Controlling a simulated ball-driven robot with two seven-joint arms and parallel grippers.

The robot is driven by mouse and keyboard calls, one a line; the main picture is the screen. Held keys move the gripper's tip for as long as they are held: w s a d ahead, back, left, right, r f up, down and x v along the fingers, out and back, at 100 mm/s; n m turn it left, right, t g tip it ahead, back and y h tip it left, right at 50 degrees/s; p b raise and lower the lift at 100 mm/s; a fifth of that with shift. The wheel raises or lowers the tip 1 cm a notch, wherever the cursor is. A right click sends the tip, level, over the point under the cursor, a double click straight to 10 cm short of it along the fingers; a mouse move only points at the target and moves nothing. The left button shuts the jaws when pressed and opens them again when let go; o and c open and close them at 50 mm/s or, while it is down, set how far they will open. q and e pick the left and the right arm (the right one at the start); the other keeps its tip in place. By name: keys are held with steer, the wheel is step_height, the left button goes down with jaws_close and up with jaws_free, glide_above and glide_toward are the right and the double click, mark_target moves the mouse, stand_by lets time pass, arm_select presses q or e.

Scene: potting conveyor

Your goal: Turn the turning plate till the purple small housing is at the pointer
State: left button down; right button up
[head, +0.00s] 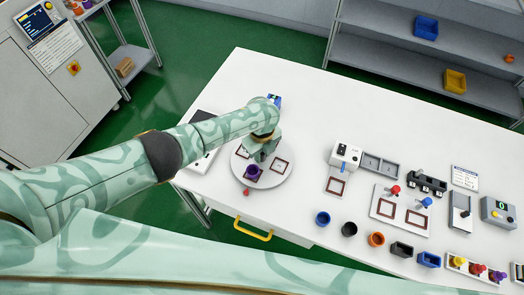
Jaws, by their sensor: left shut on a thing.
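The round light-grey turning plate (285,180) lies near the table's left front edge. It carries square dark-red frames. The purple small housing (252,174) sits near the plate's front edge, slightly left of its middle. A small red marker (246,191), seemingly the pointer, is just in front of the plate, close to the purple housing. My left gripper (261,156) reaches down over the plate's middle and is shut, apparently on the plate's centre part; my wrist hides the exact grip. My right gripper is not in view.
To the right stand a blue cup (323,218), a black cup (349,229), an orange cup (376,239) and small bins.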

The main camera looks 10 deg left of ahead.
arm_select(q)
steer(key=shift+w+r+n, duration=0.1)
steer(key=shift+n, duration=0.3)
stand_by(0.3)
steer(key=c, duration=1.5)
jaws_free()
step_height(320, 180, up, 16)
steer(key=p, duration=0.7)
steer(key=shift+r, duration=0.15)
